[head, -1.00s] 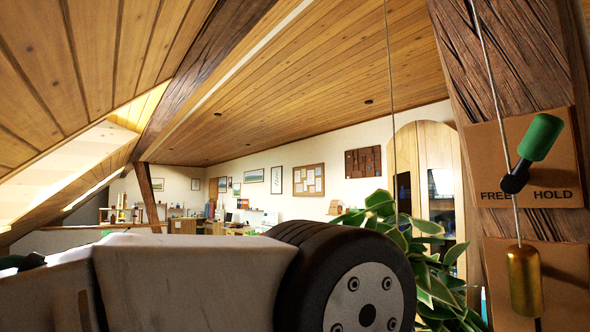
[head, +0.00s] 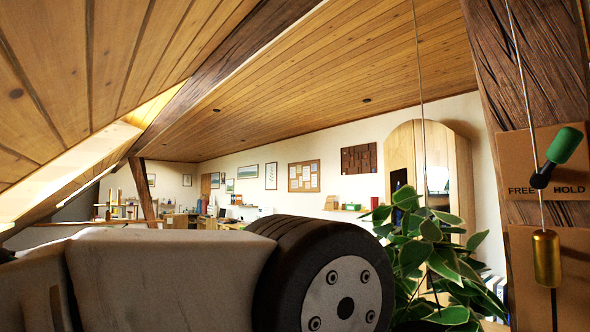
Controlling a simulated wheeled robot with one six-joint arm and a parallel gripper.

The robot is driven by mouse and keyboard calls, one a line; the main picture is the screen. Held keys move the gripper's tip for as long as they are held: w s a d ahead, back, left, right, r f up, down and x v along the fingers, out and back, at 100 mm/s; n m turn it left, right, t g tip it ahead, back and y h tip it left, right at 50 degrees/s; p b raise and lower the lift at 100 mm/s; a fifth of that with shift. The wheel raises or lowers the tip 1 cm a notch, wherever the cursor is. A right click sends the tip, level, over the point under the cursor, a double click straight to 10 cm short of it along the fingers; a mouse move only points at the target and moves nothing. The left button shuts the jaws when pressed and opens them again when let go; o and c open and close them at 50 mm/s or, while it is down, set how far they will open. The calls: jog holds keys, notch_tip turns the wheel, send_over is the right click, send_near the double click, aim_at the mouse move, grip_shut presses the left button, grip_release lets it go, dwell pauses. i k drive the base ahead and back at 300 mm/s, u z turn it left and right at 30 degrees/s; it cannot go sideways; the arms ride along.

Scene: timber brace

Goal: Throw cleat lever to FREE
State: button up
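The cleat lever (head: 558,154) has a green grip and a black pivot end. It sits on a brown plate (head: 520,165) fixed to the dark timber brace at the right. The plate reads FREE on the left and HOLD on the right. The green grip tilts up and to the right, toward the HOLD side. A thin cord (head: 522,70) runs down past the lever to a brass weight (head: 546,259) hanging below. My gripper is not in view.
The rough timber brace (head: 520,60) rises along the right edge. A leafy plant (head: 432,255) hangs left of it on a thin line. Behind are an arched wooden cabinet (head: 458,170), a pinboard (head: 304,176) and desks at the far left.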

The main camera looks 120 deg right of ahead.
aim_at(563, 146)
jog(key=u, duration=3.8)
jog(key=k, duration=0.75)
jog(key=u, duration=0.75)
